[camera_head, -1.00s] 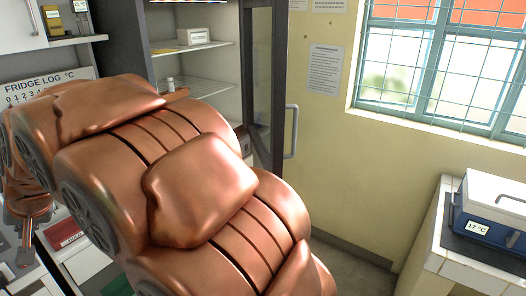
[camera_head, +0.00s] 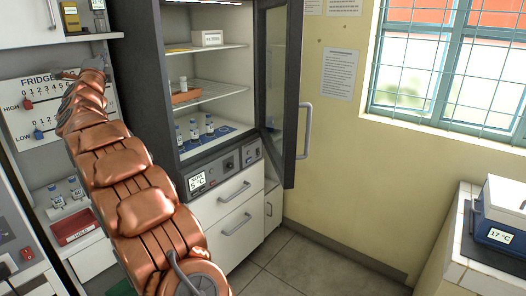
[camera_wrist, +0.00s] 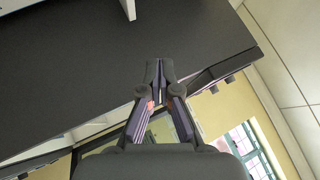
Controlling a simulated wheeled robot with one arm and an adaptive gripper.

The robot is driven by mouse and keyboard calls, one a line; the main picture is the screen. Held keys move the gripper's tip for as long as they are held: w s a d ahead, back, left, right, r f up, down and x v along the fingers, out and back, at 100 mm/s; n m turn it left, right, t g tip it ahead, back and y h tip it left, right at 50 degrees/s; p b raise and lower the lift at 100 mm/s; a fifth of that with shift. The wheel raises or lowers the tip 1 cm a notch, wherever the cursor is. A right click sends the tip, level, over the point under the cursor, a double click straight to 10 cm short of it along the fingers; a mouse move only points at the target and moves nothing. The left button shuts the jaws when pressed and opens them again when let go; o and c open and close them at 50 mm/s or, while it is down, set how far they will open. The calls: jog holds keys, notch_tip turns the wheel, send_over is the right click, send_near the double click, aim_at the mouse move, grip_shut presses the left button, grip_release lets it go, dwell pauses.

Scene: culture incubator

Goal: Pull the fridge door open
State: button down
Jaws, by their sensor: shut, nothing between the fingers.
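The fridge (camera_head: 247,160) stands in the middle of the head view with its shelves exposed. Its dark-framed door (camera_head: 291,90) stands open on the right, swung outward, with a grey handle (camera_head: 306,130) on its face. My copper-coloured arm reaches up and left, away from the door; my gripper cannot be made out clearly there. In the wrist view my gripper (camera_wrist: 158,68) is shut and empty, its fingertips together in front of a large dark panel (camera_wrist: 80,75). I cannot tell whether they touch it.
Vials (camera_head: 194,130) and a white box (camera_head: 207,38) sit inside the fridge. White drawers (camera_head: 236,222) are below. A counter (camera_head: 447,250) with a blue cool box (camera_head: 498,236) stands at right, under the window (camera_head: 450,70). Clear floor (camera_head: 290,258) lies before the door.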

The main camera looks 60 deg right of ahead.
jog(key=s+d+f+m+g+h+b, duration=0.1)
jog(key=s+d+f+m+g+h, duration=0.2)
jog(key=s+d+m+g+h, duration=0.55)
jog(key=m+g+y+b, duration=0.9)
jog(key=m+g+y, duration=0.6)
jog(key=m+g, duration=0.9)
send_near(284, 146)
jog(key=s+d+r+t, duration=0.1)
jog(key=s+d+m+t, duration=0.1)
jog(key=s, duration=0.1)
jog(key=s+r+m+t, duration=0.1)
jog(key=shift+s+d+r+m+t+p, duration=0.25)
jog(key=shift+s+d+r+p, duration=0.05)
jog(key=shift+s+d+r, duration=0.1)
jog(key=shift+s+d+f, duration=0.1)
jog(key=shift+s+d, duration=0.3)
jog(key=shift+s, duration=0.1)
